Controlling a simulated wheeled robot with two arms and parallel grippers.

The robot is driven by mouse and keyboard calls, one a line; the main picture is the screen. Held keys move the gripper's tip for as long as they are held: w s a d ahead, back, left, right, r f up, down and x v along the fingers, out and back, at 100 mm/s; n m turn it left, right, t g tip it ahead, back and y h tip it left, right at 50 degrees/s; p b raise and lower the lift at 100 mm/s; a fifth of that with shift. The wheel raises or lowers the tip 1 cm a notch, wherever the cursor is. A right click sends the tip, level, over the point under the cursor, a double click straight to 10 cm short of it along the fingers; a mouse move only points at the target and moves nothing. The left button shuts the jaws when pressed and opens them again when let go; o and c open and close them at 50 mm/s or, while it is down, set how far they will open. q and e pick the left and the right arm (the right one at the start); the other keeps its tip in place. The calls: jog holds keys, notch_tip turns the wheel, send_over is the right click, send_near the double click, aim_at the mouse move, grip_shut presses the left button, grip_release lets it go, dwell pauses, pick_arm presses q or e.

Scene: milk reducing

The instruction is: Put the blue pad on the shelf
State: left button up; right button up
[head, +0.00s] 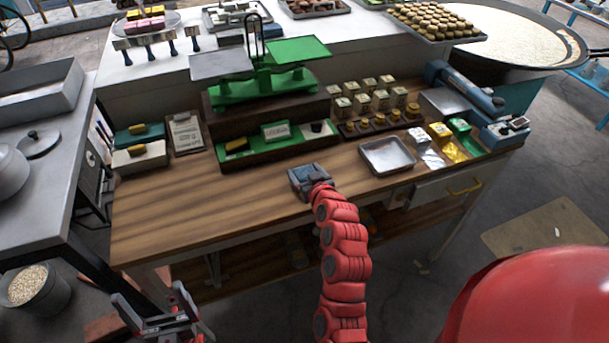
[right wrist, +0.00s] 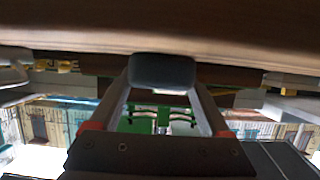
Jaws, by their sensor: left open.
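My right gripper (head: 311,180) is over the front part of the wooden table, with the red arm reaching up from the bottom. It is shut on a dark blue-grey pad (right wrist: 163,71), which spans the gap between its fingertips in the right wrist view. The pad is small and partly hidden by the gripper in the head view. My left gripper (head: 165,318) is open and empty at the lower left, in front of the table. A dark wooden lower shelf (head: 238,283) runs under the tabletop, partly hidden by my right arm.
A green balance scale (head: 262,88) stands on a wooden riser at the back of the table. A metal tray (head: 387,156) lies to the right of my right gripper. Stamps on teal and cream blocks (head: 140,156) stand at the left. The tabletop's left front (head: 200,215) is clear.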

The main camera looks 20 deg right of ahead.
jog(key=c, duration=0.5)
